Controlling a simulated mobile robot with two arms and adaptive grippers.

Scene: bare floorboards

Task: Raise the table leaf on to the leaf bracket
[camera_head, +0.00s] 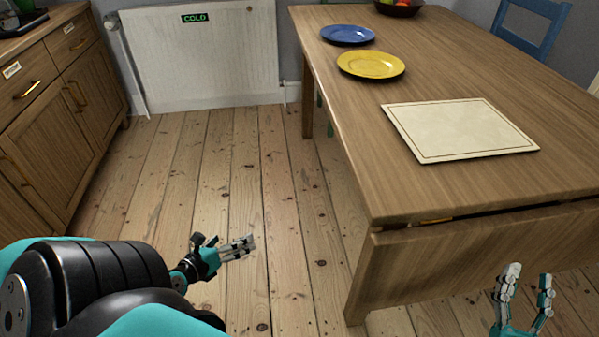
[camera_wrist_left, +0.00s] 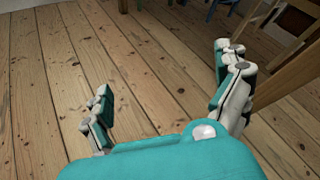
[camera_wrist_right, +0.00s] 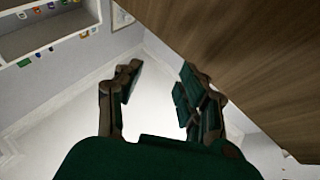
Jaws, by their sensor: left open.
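The wooden table leaf (camera_head: 470,262) hangs down at the near end of the table (camera_head: 500,80), with a narrow dark gap between its upper edge and the tabletop. A small yellowish piece (camera_head: 436,220) shows in that gap; I cannot tell if it is the leaf bracket. My right gripper (camera_head: 525,285) is open and empty, fingers up, in front of the leaf. In the right wrist view, a wooden panel (camera_wrist_right: 250,60), seemingly the leaf, is close beside the right-hand finger; contact is unclear. My left gripper (camera_head: 228,252) is open and empty above the floorboards, left of the table.
On the tabletop are a cream board (camera_head: 460,130), a yellow plate (camera_head: 370,64), a blue plate (camera_head: 347,34) and a fruit bowl (camera_head: 398,8). A blue chair (camera_head: 530,30) stands behind. Wooden cabinets (camera_head: 60,110) line the left; a radiator (camera_head: 205,60) is at the back. Floor between is clear.

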